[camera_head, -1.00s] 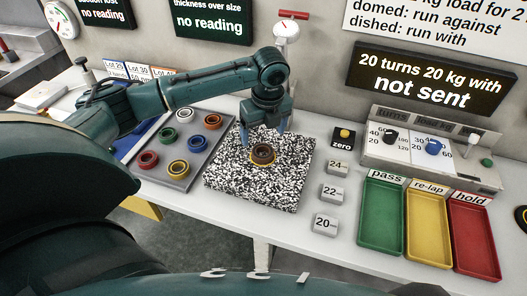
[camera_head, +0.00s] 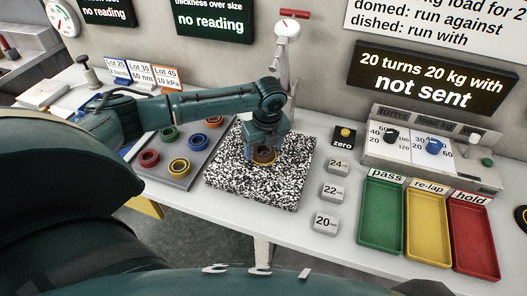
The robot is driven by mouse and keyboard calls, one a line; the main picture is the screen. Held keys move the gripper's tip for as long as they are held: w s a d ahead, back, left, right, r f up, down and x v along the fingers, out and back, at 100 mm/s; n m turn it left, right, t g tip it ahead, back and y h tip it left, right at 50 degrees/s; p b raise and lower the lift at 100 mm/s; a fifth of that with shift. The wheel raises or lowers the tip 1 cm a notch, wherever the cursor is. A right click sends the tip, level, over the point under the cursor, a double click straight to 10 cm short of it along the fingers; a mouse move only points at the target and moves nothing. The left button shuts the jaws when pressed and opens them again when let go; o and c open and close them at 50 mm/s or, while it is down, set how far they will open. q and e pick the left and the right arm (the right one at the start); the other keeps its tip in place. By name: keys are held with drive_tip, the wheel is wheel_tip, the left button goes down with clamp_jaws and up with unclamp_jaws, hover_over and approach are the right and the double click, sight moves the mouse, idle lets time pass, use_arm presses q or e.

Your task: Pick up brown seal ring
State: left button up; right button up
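The gripper body hides the ring's back part. Whether the fingers press on the ring or stand slightly apart from it is too small to tell. The ring appears to rest on the plate. My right gripper is not in view.
A grey tray (camera_head: 172,178) with several coloured rings stands left of the plate. Weight blocks (camera_head: 333,190) stand to its right. Green (camera_head: 381,232), yellow (camera_head: 428,232) and red (camera_head: 478,240) trays are further right.

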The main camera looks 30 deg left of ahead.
use_arm(q)
drive_tip(key=c, duration=0.9)
drive_tip(key=shift+o, duration=0.2)
